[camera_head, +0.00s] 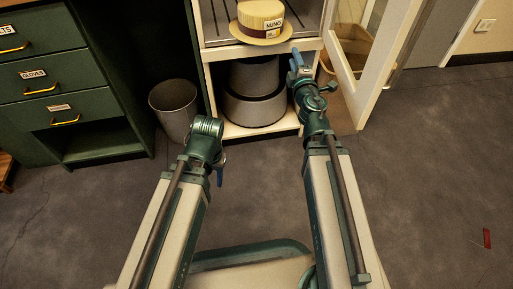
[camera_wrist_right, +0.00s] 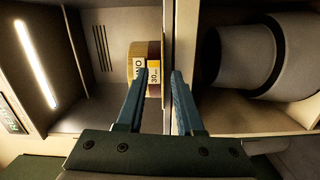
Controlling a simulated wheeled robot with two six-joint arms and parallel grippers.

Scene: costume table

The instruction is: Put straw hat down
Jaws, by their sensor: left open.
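The straw hat (camera_head: 262,22) rests crown up on the upper shelf of the white cabinet, near its front edge. It has a dark band and paper labels. In the right wrist view the hat (camera_wrist_right: 139,62) appears sideways, partly hidden by a finger. My right gripper (camera_head: 296,60) is at the shelf front, just right of and below the hat. Its blue fingers (camera_wrist_right: 161,75) are apart, on either side of the brim and shelf-edge line; no grip on the hat shows. My left gripper (camera_head: 219,178) hangs low over the floor, open, far from the hat.
Grey round boxes (camera_head: 254,92) fill the lower compartment. The open glass door (camera_head: 382,58) stands right of my right gripper, with a tan bin (camera_head: 350,48) behind it. A grey waste bin (camera_head: 175,108) and green drawer cabinet (camera_head: 62,72) stand left. The front floor is mostly clear.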

